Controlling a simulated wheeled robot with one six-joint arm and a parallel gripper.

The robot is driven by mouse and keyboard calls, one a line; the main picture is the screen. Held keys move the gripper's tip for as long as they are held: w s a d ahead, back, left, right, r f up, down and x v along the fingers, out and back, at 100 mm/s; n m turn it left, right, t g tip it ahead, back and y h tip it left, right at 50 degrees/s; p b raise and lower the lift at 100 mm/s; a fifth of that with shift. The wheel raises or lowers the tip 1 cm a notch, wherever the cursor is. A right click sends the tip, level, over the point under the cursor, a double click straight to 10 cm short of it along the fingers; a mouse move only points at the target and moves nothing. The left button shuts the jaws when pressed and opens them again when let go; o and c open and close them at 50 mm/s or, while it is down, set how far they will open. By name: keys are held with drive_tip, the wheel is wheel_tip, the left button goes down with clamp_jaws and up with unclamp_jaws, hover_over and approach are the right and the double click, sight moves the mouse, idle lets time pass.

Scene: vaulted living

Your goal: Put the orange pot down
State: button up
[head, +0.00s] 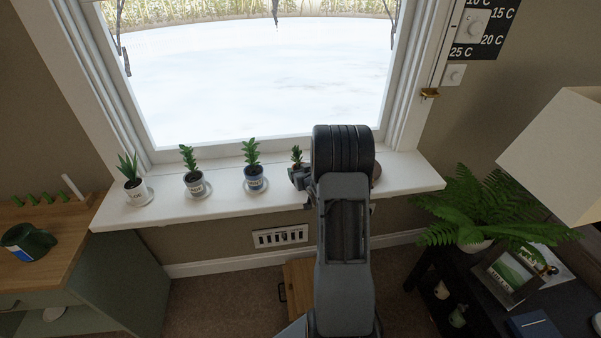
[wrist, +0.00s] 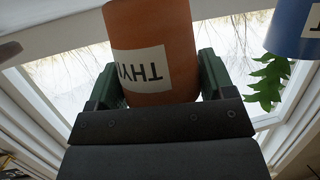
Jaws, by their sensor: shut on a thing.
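The orange pot (wrist: 150,25) has a white label with dark letters, partly cut off, and appears upside down in the wrist view. My gripper (wrist: 158,78) has its green fingers on either side of the pot and is shut on it. In the head view my arm covers the pot's body; a small plant (head: 297,152) shows just left of my wrist, above the white windowsill (head: 225,208). Whether the pot's base touches the sill is hidden.
A blue pot (head: 256,183) stands on the sill left of my gripper. A brownish round thing (head: 377,172) shows right of my arm. The sill's right end is bare. A fern (head: 475,205) stands beyond it.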

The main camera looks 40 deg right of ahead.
drive_tip(key=shift+f, duration=0.2)
drive_tip(key=shift+f+b, duration=0.2)
drive_tip(key=shift+b, duration=0.1)
drive_tip(key=o, duration=1.1)
drive_tip(key=shift+r, duration=0.1)
